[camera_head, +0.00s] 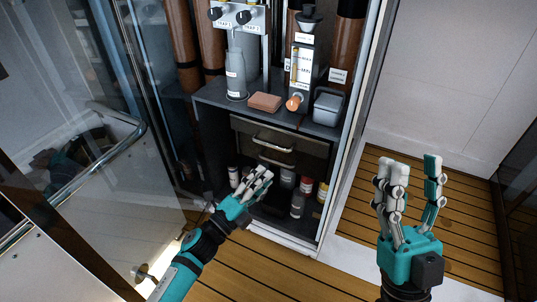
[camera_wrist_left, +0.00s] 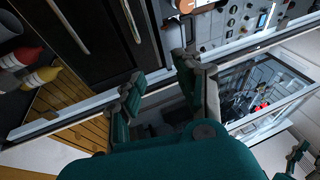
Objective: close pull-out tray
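I cannot tell for certain which part is the pull-out tray. Inside the open cabinet, a dark drawer front (camera_head: 300,148) with two bar handles sits below a grey shelf (camera_head: 215,95); the lower handle (camera_head: 276,160) stands forward of the upper one. The two handles also show on dark fronts in the left wrist view (camera_wrist_left: 95,65). My left gripper (camera_head: 258,183) is open and empty, in front of and below the handles, apart from them. Its fingers are spread in the left wrist view (camera_wrist_left: 160,82). My right gripper (camera_head: 410,178) is open and empty, outside the cabinet at right.
The shelf bears a grey bottle (camera_head: 236,78), an orange-brown sponge (camera_head: 265,102) and a grey box (camera_head: 328,107). Several bottles (camera_head: 297,205) stand in the cabinet bottom. A glass door (camera_head: 90,150) with a rail is at left. Slatted floor (camera_head: 360,210) is clear at right.

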